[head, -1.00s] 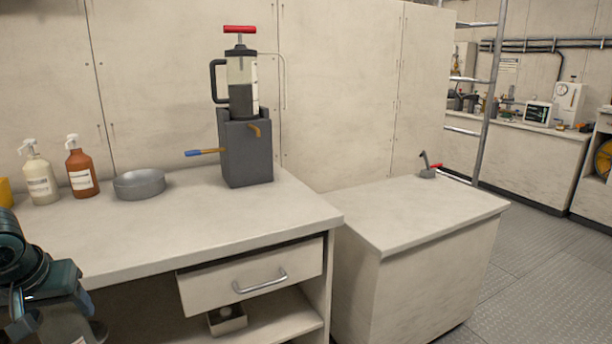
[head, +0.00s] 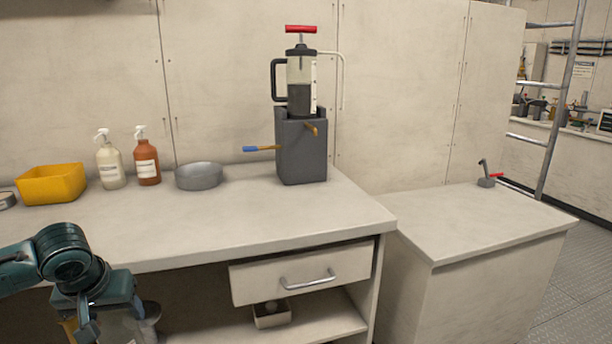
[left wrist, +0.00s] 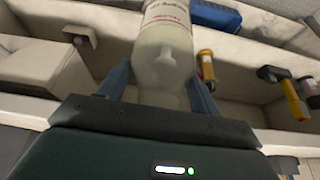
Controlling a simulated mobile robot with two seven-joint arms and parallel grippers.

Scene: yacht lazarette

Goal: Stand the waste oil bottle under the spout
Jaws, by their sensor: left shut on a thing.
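My left gripper (head: 98,318) is low at the left, in front of the bench's front edge and below the top. It is shut on the waste oil bottle, a pale translucent bottle (head: 122,326) mostly hidden by the gripper. In the left wrist view the bottle (left wrist: 163,48) sits between the two fingers (left wrist: 160,92); its white label has red print too blurred to read. A brass spout (head: 313,128) sticks out of a dark grey block (head: 303,160) on the bench, well to the right of the bottle. My right gripper is not in view.
A pump with a red handle (head: 301,29) stands in the block; a blue-tipped lever (head: 262,149) juts left. A grey bowl (head: 199,176), two pump bottles (head: 147,160) and a yellow bin (head: 52,184) stand along the back. The front bench top is clear. A drawer (head: 303,277) is partly open.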

